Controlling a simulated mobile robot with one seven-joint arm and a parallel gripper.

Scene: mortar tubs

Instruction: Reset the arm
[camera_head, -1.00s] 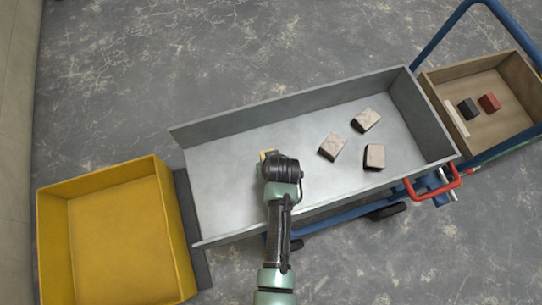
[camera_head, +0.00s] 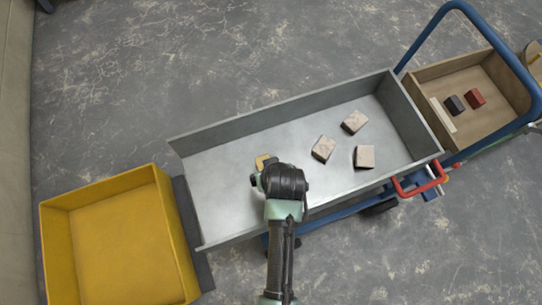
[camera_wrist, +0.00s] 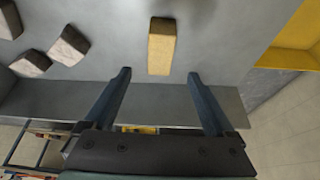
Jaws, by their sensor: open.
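My arm reaches up from the bottom of the head view, over the near side of the grey metal tray (camera_head: 225,165). My gripper (camera_wrist: 160,85) is open in the wrist view, with nothing between its two fingers. A yellowish block (camera_wrist: 161,47) lies on the tray floor beyond the fingertips, apart from them. In the head view the yellowish block (camera_head: 264,161) shows only partly, behind my wrist. Several pale stone-like blocks (camera_head: 323,149) lie in the tray's right half.
A yellow tub (camera_head: 125,182) stands left of the tray. At right, a wooden box (camera_head: 437,88) holds a black block (camera_head: 455,105), a red block (camera_head: 476,98) and a pale strip (camera_head: 443,115).

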